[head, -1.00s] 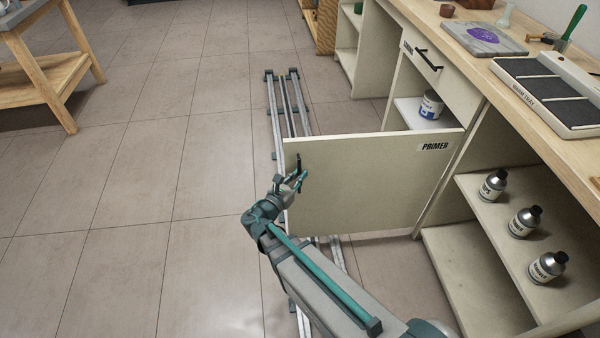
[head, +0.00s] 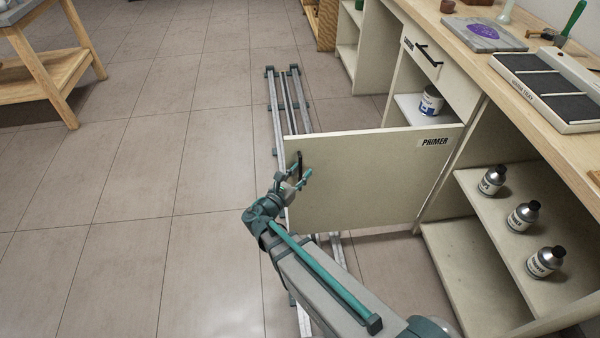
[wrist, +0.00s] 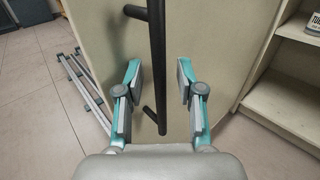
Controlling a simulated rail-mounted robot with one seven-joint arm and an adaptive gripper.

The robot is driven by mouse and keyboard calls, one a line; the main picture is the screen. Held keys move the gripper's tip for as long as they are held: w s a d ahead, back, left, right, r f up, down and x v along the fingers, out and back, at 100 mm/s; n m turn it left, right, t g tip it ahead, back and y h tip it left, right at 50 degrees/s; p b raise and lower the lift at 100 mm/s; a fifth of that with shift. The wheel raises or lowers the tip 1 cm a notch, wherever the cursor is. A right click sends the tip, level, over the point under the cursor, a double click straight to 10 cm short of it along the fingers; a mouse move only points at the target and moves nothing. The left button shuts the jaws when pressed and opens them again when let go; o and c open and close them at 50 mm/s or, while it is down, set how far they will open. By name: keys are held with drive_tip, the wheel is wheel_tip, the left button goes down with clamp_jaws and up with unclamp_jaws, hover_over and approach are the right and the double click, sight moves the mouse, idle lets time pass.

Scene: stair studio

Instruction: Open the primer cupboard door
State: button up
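The primer cupboard door (head: 375,185) is a cream panel labelled PRIMER. It stands swung wide out from the cabinet, over the rails. Its black bar handle (head: 299,164) is near the free edge. In the wrist view the handle (wrist: 157,60) runs upright in front of the door panel. My gripper (head: 300,182) is at the lower part of the handle. In the wrist view its two teal fingers (wrist: 160,88) are apart, with the handle between them and clear space on both sides. A labelled can (head: 431,101) stands on the shelf inside the cupboard.
Several silver bottles (head: 523,215) stand in the open bay on the right. A closed drawer (head: 427,57) is above the cupboard. The floor rails (head: 279,115) run behind the door. A wooden table (head: 62,70) stands far left, with clear floor between.

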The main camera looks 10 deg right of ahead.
drive_tip(key=v, duration=1.2)
drive_tip(key=shift+m, duration=0.3)
